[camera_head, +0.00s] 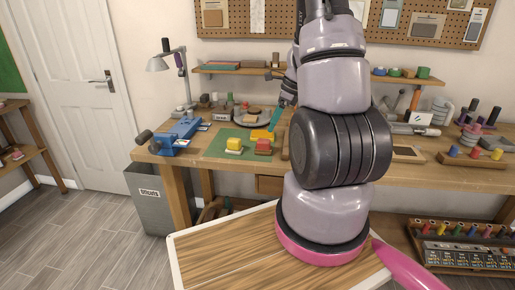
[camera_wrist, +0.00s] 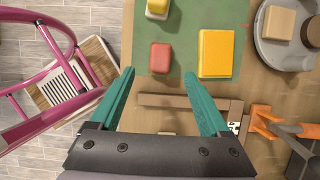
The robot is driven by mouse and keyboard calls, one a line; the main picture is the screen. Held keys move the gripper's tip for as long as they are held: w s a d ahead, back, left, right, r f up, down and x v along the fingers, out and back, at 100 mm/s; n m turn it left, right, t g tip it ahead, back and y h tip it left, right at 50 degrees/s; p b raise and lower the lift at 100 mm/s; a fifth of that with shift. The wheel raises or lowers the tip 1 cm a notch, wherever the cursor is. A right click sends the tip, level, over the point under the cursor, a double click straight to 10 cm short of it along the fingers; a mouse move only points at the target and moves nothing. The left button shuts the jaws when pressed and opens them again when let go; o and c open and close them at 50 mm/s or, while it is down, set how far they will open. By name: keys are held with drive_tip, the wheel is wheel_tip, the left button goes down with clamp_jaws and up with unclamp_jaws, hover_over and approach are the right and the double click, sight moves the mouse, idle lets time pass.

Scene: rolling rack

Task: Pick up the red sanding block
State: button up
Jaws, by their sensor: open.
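The red sanding block (camera_wrist: 161,57) lies on a green mat (camera_wrist: 187,70) in the wrist view, just beyond and between my fingertips. In the head view the red block (camera_head: 263,147) sits at the mat's front right, beside a yellow block with a pale part (camera_head: 234,145). My gripper (camera_wrist: 159,75) has two teal fingers spread apart with nothing between them. In the head view my gripper (camera_head: 280,112) is above the bench, partly hidden by my arm. I cannot tell its exact height above the block.
A yellow box (camera_wrist: 216,54) lies right of the red block in the wrist view. A round grey tray (camera_wrist: 270,50) with blocks and an orange-handled tool (camera_wrist: 265,120) are farther right. A blue vise (camera_head: 180,133) stands at the bench's left. Shelves hang behind.

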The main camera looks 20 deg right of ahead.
sight(264, 140)
drive_tip(key=x, duration=0.4)
drive_tip(key=shift+a+f, duration=0.15)
drive_tip(key=shift+f, duration=0.05)
drive_tip(key=x, duration=0.5)
drive_tip(key=shift+d+f, duration=0.15)
drive_tip(key=shift+d, duration=0.05)
clamp_jaws()
